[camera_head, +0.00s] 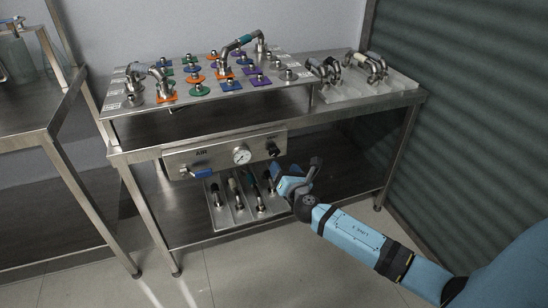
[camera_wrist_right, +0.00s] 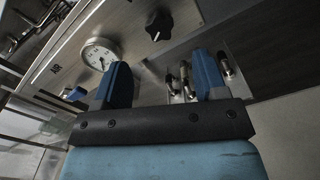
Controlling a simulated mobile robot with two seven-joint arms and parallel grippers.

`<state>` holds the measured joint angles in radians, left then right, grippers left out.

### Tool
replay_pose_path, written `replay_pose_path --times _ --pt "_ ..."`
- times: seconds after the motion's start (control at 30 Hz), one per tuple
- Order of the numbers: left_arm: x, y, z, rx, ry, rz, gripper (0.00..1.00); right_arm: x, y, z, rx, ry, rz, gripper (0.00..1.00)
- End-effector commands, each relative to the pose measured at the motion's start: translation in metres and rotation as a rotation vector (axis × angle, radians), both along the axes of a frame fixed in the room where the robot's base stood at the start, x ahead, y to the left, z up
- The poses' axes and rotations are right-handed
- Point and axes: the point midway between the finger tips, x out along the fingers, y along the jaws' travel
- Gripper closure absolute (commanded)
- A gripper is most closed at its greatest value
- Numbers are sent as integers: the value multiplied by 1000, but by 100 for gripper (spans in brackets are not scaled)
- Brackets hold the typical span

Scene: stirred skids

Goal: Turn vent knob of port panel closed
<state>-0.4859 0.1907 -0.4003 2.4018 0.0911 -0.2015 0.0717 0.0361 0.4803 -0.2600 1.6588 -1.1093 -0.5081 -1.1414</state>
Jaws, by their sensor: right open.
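The vent knob (camera_head: 273,149) is a black star-shaped knob at the right end of the steel panel marked AIR (camera_head: 225,149), under the table's front edge. It also shows in the right wrist view (camera_wrist_right: 159,25), above the space between the fingers. A round white gauge (camera_head: 241,155) sits left of it, and a blue-handled valve (camera_head: 197,173) is at the panel's lower left. My right gripper (camera_head: 286,177) is open and empty, with blue fingers, just below the knob and apart from it. The fingers also show in the right wrist view (camera_wrist_right: 165,85). The left gripper is out of view.
The table top holds a port board (camera_head: 130,101) with coloured ports and hose fittings, and a tray (camera_head: 385,91) with metal couplings at right. A lower shelf holds a tray (camera_head: 222,216) of fittings. Another steel table (camera_head: 40,126) stands at left, with open floor in front.

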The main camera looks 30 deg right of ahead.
Motion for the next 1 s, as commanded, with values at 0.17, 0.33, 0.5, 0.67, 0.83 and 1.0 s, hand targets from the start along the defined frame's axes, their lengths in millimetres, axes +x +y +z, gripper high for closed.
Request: replay_pose_path --times 0.17,0.33,0.5,0.67,0.83,1.0 --pt "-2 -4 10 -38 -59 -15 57 39 -9 -2 0 -2 0 34" --pt "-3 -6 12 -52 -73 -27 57 65 -15 -2 1 -2 1 34" --pt "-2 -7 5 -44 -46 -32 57 78 -19 -1 1 0 0 34" --pt "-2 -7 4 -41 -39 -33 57 81 -19 -1 2 0 1 34" --pt "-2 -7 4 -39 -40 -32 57 81 -19 0 2 0 1 34" --pt "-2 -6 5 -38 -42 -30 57 81 -19 0 2 0 1 73"
